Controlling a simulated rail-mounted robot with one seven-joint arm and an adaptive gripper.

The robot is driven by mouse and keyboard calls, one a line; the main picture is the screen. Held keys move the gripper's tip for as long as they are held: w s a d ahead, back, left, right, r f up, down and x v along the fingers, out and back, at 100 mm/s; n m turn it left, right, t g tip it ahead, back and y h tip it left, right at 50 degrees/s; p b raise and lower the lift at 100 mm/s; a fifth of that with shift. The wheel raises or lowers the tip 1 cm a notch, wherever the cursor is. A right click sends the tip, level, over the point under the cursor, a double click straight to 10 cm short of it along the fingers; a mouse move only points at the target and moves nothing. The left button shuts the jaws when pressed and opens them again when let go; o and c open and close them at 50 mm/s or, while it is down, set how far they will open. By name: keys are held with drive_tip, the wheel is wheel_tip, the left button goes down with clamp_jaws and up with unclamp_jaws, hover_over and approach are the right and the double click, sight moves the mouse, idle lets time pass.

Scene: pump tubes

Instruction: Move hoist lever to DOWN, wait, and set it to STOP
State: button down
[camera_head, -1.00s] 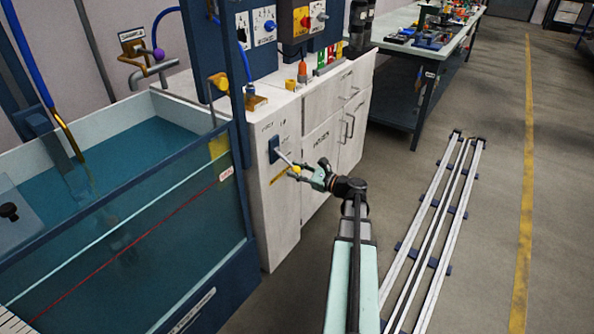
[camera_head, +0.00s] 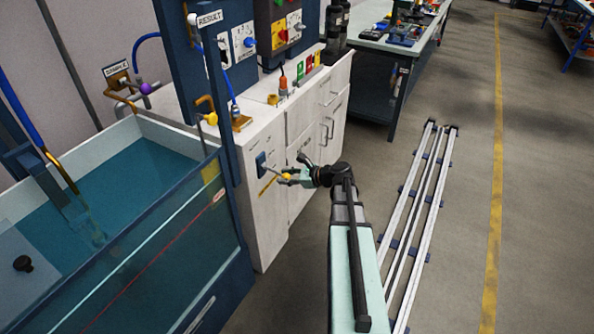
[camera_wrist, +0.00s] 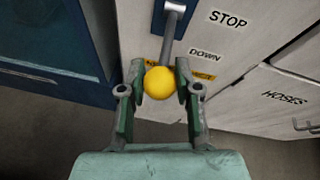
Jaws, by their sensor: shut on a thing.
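The hoist lever (camera_wrist: 169,38) is a grey rod with a yellow ball knob (camera_wrist: 160,81), mounted on a dark blue plate (camera_head: 261,161) on the end of the white cabinet. My gripper (camera_wrist: 159,76) is shut on the yellow knob, with one finger on each side of it. In the head view my gripper (camera_head: 288,177) holds the knob out from the cabinet face. The STOP label (camera_wrist: 229,19) and the DOWN label (camera_wrist: 206,54) are to the right of the lever in the wrist view. The rod points down past DOWN in that picture, but its exact setting is hard to tell.
A water tank (camera_head: 150,225) with a dark blue frame stands just left of the lever. The white cabinet (camera_head: 275,225) has doors with handles on the right. Floor rails (camera_head: 417,225) lie right of my arm. A workbench (camera_head: 400,45) stands behind.

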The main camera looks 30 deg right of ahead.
drive_tip(key=shift+w+r+p, duration=0.1)
drive_tip(key=shift+r+p, duration=0.2)
drive_tip(key=shift+r, duration=0.3)
drive_tip(key=c, duration=0.8)
unclamp_jaws()
drive_tip(key=v, duration=1.2)
drive_tip(key=shift+f, duration=0.1)
